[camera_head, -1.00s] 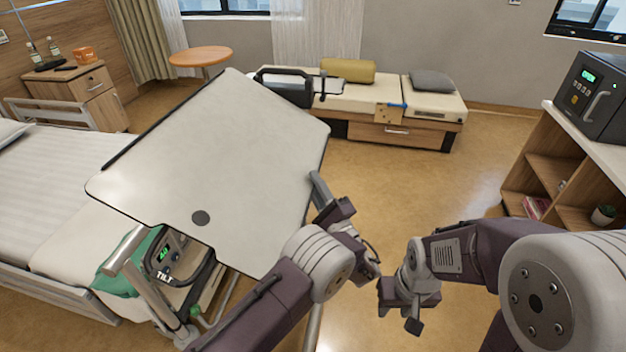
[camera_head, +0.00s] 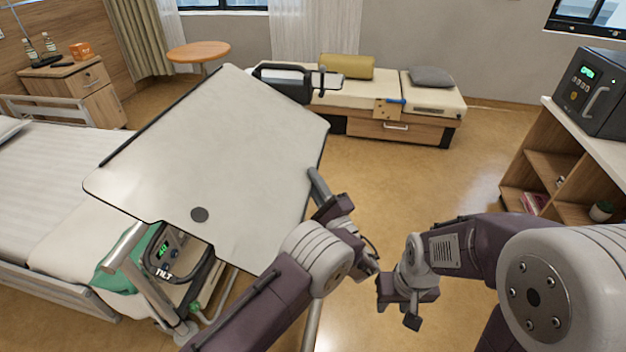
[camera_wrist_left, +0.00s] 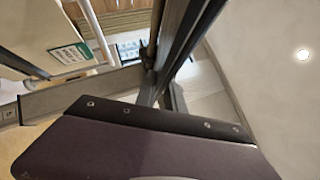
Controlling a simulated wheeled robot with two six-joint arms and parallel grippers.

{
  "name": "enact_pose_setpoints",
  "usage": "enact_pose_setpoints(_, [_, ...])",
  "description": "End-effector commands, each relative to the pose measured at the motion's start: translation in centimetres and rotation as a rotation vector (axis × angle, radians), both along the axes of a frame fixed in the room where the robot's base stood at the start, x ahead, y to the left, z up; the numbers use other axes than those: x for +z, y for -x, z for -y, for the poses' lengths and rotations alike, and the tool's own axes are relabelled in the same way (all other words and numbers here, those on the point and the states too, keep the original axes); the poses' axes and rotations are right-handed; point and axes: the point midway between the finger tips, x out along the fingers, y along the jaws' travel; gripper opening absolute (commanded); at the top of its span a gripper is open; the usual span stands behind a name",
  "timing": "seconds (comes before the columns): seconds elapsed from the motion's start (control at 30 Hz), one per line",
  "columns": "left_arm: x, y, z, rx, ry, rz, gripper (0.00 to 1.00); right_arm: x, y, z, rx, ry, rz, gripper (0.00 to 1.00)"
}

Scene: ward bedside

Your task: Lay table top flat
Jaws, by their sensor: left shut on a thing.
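The table top (camera_head: 215,150) is a large pale board with dark edges and a round dark spot.
A bed (camera_head: 62,185) stands at left. A TILT control box (camera_head: 172,250) and metal frame are below the table top. A bench (camera_head: 430,105) with cushions is behind, and a shelf (camera_head: 550,165) with a dark appliance (camera_head: 592,92) at right. Floor between is clear.

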Motion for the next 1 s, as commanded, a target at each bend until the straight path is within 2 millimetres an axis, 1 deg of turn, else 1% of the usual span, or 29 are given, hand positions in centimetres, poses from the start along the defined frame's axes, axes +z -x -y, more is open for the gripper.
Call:
enact_pose_setpoints(0.03, [0.3, 0.0, 0.1, -0.004, 0.0, 0.007, 0.0, 0.0, 0.0, 0.0, 0.0, 0.0, 0.0, 0.36])
enact_pose_setpoints(0.67, [0.6, 0.0, 0.3, -0.005, 0.008, 0.008, 0.0, 0.2, 0.0, 0.0, 0.0, 0.0, 0.0, 0.36])
enact_pose_setpoints(0.87, [2.1, 0.1, 0.8, -0.006, 0.078, -0.005, 0.0, 0.8, 0.0, 0.0, 0.0, 0.0, 0.0, 0.36])
enact_pose_setpoints(1.0, [3.9, 0.2, 1.5, -0.007, 0.169, -0.022, 0.0, 1.5, 0.0, 0.0, 0.0, 0.0, 0.0, 0.36])
